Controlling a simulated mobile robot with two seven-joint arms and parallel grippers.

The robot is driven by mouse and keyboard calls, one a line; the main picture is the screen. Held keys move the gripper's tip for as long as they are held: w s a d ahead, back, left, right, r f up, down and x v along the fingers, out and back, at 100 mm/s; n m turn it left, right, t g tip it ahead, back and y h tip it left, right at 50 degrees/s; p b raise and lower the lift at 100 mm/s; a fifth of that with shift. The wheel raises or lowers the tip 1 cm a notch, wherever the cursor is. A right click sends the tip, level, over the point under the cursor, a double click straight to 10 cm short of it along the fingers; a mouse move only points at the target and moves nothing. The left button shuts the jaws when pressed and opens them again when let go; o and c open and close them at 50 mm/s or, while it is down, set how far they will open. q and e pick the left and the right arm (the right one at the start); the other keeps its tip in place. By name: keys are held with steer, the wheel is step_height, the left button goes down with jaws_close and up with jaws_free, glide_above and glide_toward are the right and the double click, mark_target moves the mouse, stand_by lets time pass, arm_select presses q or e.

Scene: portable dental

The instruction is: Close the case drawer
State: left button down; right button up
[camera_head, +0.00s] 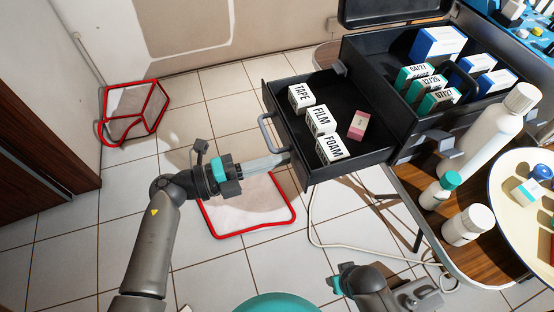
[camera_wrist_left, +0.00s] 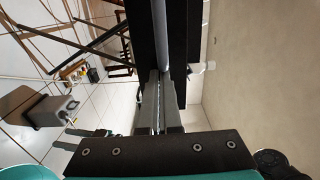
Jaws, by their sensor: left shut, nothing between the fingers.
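The black case drawer (camera_head: 351,155) is pulled out to the left of the black case (camera_head: 400,45). It holds white boxes marked TAPE (camera_head: 301,96), FILM (camera_head: 320,120) and FOAM (camera_head: 331,149), and a small pink and white box (camera_head: 359,125). A grey bar handle (camera_head: 265,130) is on its front. My left gripper (camera_head: 285,158) is shut and empty, its tips close to the drawer front by the handle's near end. In the left wrist view its fingers (camera_wrist_left: 160,78) point at the dark drawer front; contact cannot be told. My right gripper (camera_head: 336,285) is low, away from the drawer.
White bottles (camera_head: 492,132) and a round tray (camera_head: 500,202) stand on the wooden table (camera_head: 399,182) to the right. Boxes fill the case's upper part. A red-edged mat (camera_head: 246,208) and a pale cable (camera_head: 340,244) lie on the floor below. The floor left of the drawer is open.

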arm_select(q)
steer(key=shift+w+d, duration=0.1)
steer(key=shift+d, duration=0.15)
arm_select(e)
steer(key=shift+r, duration=0.1)
